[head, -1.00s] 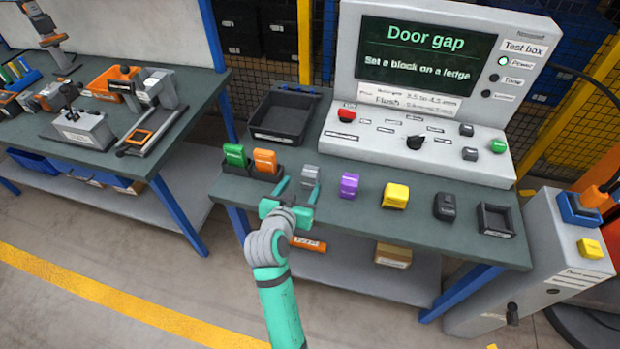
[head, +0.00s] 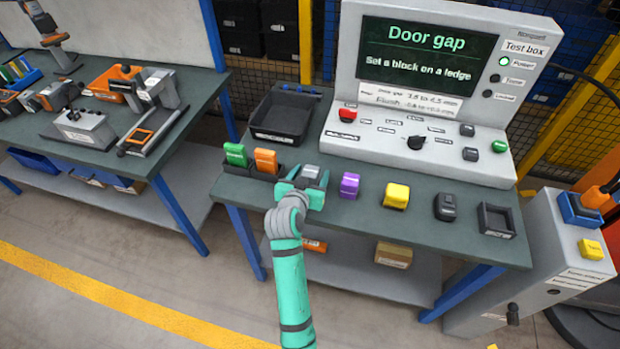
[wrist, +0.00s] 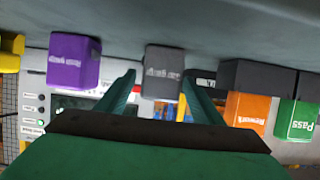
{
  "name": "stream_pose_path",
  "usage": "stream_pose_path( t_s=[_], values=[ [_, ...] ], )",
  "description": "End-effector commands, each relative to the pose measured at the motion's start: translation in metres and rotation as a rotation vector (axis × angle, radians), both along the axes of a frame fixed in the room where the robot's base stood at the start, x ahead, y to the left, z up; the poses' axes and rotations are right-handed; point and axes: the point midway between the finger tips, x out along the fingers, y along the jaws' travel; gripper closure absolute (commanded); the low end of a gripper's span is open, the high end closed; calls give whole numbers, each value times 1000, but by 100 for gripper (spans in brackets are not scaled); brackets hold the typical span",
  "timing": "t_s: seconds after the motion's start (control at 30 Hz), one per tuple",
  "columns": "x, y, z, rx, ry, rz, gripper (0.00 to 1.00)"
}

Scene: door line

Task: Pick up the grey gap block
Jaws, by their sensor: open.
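The grey gap block (head: 310,171) stands on the dark green bench top, between the orange block and the purple block. My gripper (head: 309,178) is open, with a finger on either side of the grey block in the head view. In the wrist view the grey block (wrist: 163,73) shows ahead between the two finger tips (wrist: 160,80), its label facing me. I cannot tell whether either finger touches it. The gripper hides the lower part of the block in the head view.
Left of the grey block are an orange block (head: 265,160) and a green block (head: 236,154) in dark holders. To the right are a purple block (head: 349,185), a yellow block (head: 396,195) and a black block (head: 445,207). The test box (head: 415,150) stands behind.

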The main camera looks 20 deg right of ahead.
Motion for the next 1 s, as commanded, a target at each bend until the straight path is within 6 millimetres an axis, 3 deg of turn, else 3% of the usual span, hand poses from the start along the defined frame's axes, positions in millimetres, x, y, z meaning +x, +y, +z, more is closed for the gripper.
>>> stream_pose_path(
  t_s=[0.03, 0.23, 0.27, 0.67, 0.87, 1.0],
  values=[
    [0, 0, 0, 0, 0, 0, 39],
    [0, 0, 0, 0, 0, 0, 87],
    [0, 0, 0, 0, 0, 0, 89],
    [1, 3, 7, -1, -3, 4, 89],
    [2, 4, 32, -1, -5, 5, 89],
    [-19, -1, 57, 0, -6, 3, 89]
  ],
)
